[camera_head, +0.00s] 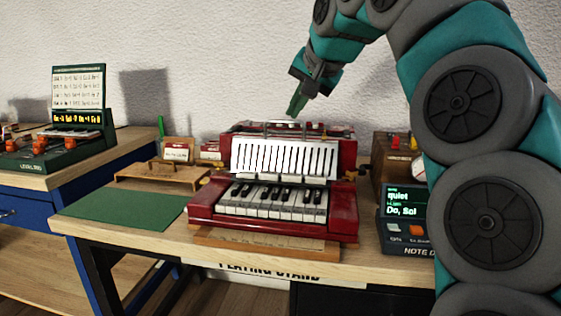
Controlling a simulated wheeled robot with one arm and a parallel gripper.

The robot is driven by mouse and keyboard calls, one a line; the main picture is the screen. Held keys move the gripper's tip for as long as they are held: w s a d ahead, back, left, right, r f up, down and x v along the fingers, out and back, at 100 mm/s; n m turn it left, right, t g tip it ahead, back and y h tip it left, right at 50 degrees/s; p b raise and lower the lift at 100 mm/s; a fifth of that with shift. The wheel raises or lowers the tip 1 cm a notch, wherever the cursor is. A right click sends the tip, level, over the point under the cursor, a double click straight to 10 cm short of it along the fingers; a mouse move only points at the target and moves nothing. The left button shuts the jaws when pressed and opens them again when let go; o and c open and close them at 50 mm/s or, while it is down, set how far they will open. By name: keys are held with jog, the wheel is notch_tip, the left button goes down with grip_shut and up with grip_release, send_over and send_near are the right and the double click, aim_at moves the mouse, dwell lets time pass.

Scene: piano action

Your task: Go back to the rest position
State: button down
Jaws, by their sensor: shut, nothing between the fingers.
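My gripper (297,103) is in the upper middle of the head view. It points down and is shut, with nothing between its fingers. It is in front of the wall, above the back top edge of a red toy piano (199,215); I cannot tell whether there is a small gap or a touch. The piano stands on a wooden base, with black and white keys (275,201) in front and a row of white upright parts (284,158) behind them. My teal and grey arm reaches in from the right and hides the right end of the bench.
A display (404,203) reading "quiet" and "Do, Sol" stands right of the piano, partly behind my arm. A green mat (122,208) and a small wooden stand (160,175) lie left. A blue bench (27,205) carries a green device (62,140). Free air surrounds the gripper's left.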

jog(key=s+d+f+n+g+h, duration=0.1)
jog(key=s+d+f+g, duration=0.2)
jog(key=s+f, duration=1)
jog(key=s+d+f+n+g+h, duration=0.1)
jog(key=s+d+f+g, duration=0.2)
jog(key=s+f, duration=1)
jog(key=s+d+f+n+g+h, duration=0.1)
jog(key=s+d+f+g, duration=0.3)
jog(key=s+f, duration=0.9)
jog(key=shift+s+d+f+n+h, duration=0.15)
jog(key=shift+d+f+n+h, duration=0.3)
jog(key=shift+d+f, duration=0.45)
